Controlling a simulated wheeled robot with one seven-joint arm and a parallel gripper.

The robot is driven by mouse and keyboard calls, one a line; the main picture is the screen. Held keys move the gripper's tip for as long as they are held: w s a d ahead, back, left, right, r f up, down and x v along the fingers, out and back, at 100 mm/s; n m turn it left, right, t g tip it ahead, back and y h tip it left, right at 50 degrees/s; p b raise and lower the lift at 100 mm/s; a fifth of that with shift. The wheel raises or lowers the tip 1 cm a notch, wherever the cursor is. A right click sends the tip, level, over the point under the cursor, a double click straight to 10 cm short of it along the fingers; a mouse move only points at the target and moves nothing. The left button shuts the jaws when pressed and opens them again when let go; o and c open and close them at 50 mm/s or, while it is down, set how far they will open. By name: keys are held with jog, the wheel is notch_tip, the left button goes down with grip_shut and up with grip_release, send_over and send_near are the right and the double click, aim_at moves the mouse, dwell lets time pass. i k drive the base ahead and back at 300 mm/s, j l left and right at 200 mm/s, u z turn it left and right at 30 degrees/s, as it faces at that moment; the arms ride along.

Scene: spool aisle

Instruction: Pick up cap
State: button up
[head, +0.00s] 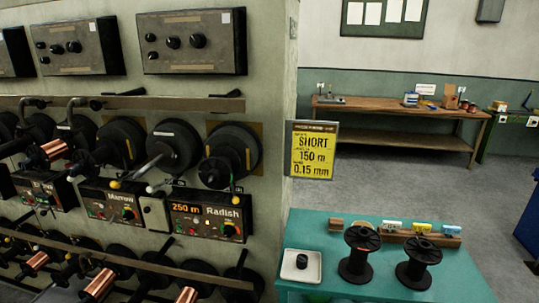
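A small black round piece (301,261), which looks like the cap, sits in a shallow white square dish (290,274) at the left of a teal table top (330,228). Its finer detail is too small to tell. My gripper is not in this view.
Two black spools (357,262) (418,270) stand upright right of the dish. Behind them is a wooden rack (385,234) with small labels. A yellow sign (313,150) stands at the wall corner. Spool machines fill the left wall. A wooden bench (400,108) stands at the back; grey floor lies between.

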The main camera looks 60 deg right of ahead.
aim_at(302, 262)
jog(key=z, duration=1.8)
